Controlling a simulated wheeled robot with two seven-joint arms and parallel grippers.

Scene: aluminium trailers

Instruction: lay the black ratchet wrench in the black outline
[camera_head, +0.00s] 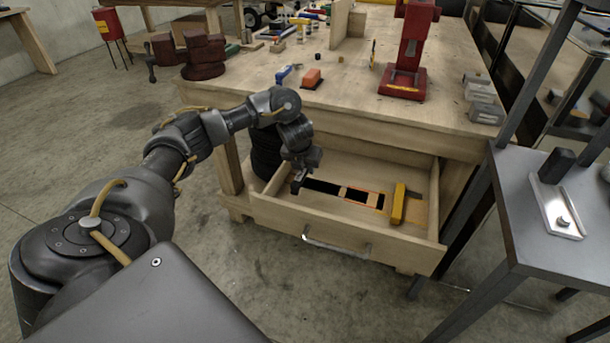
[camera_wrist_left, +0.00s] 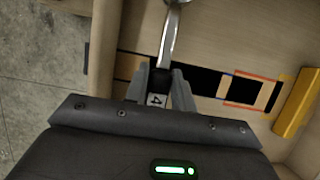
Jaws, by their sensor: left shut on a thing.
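My left gripper (camera_head: 299,180) is over the left part of the open drawer (camera_head: 290,221). In the left wrist view its fingers (camera_wrist_left: 163,92) are shut on a tool, which I take as the ratchet wrench (camera_wrist_left: 170,42). Its shaft is shiny metal, and a dark part with a white "4" tag sits between the fingers. A long black strip (camera_head: 321,187) lies on the drawer floor, and it passes behind the fingers in the left wrist view (camera_wrist_left: 198,80). To its right is a black patch with an orange border (camera_head: 362,198). The right gripper is not in view.
A yellow block (camera_head: 398,203) lies at the right of the drawer. A grey metal table (camera_head: 530,226) stands close at the right.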

